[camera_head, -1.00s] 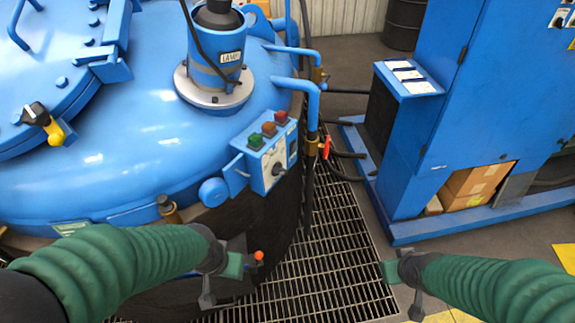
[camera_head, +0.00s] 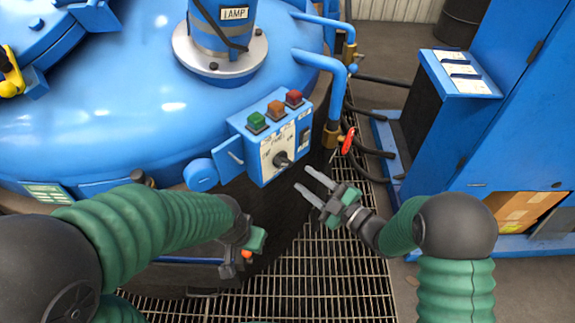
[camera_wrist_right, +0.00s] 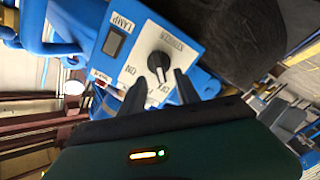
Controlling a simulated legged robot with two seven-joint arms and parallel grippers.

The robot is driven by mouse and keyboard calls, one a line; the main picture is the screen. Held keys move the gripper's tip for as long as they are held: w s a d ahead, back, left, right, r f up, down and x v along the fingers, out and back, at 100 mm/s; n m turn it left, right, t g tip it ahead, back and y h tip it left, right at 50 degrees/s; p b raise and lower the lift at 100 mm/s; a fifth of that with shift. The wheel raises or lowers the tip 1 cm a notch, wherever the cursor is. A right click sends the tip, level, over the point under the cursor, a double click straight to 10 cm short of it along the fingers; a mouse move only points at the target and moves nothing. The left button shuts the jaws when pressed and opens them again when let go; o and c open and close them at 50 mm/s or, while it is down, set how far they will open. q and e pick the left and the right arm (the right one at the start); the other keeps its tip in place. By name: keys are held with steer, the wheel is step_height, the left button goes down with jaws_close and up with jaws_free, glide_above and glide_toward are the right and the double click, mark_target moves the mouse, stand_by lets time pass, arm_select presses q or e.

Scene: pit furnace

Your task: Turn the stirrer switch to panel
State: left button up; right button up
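The stirrer switch is a black rotary knob (camera_head: 282,160) on the white front plate of a blue control box (camera_head: 257,165) on the side of the blue vessel. In the right wrist view the knob (camera_wrist_right: 158,64) sits beside the word STIRRER, with ON and OFF marks near it. My right gripper (camera_head: 307,178) is open, its two fingers apart, pointing at the knob from the lower right and short of it. In the right wrist view its dark fingers (camera_wrist_right: 160,85) show just in front of the knob. My left gripper (camera_head: 250,250) is low beside the vessel; its fingers are not clear.
Green, orange and red buttons (camera_head: 276,110) top the box, and a dark lamp switch (camera_head: 304,138) is on its front. A red-handled valve (camera_head: 347,141) and blue pipes stand just right. A blue cabinet (camera_head: 440,110) is farther right. Metal grating (camera_head: 310,270) covers the floor below.

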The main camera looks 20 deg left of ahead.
mark_target(287, 165)
steer(key=x, duration=0.8)
steer(key=shift+s+r, duration=0.1)
steer(key=shift+d, duration=0.15)
jaws_close()
